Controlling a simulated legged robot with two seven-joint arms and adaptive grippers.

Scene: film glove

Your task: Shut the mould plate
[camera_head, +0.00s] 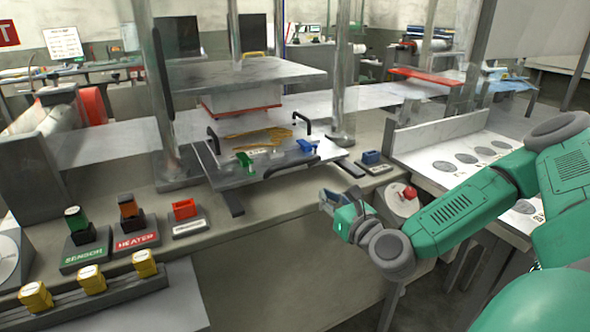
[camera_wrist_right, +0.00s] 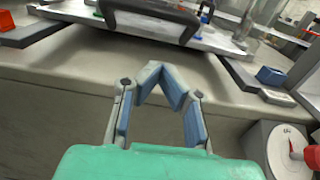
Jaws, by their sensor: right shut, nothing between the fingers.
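The mould plate (camera_head: 232,179) is a flat metal plate with black handles, sticking out from the press toward the front edge of the grey bench. A green clip (camera_head: 243,161), a blue clip (camera_head: 306,146) and a yellow shape (camera_head: 262,135) lie on it. A black front handle (camera_head: 293,166) also shows at the top of the right wrist view (camera_wrist_right: 150,14). My right gripper (camera_head: 327,196) is in front of the bench, right of and below the plate, apart from the handle. Its fingers meet at the tips (camera_wrist_right: 151,70) with nothing between them. My left gripper is out of view.
The upper press plate (camera_head: 245,72) hangs above, between upright metal columns (camera_head: 341,75). A red knob (camera_head: 410,192) on a round dial stands right of my gripper. Labelled blocks, including SENSOR (camera_head: 85,255) and HEATER (camera_head: 137,240), line the bench's left side.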

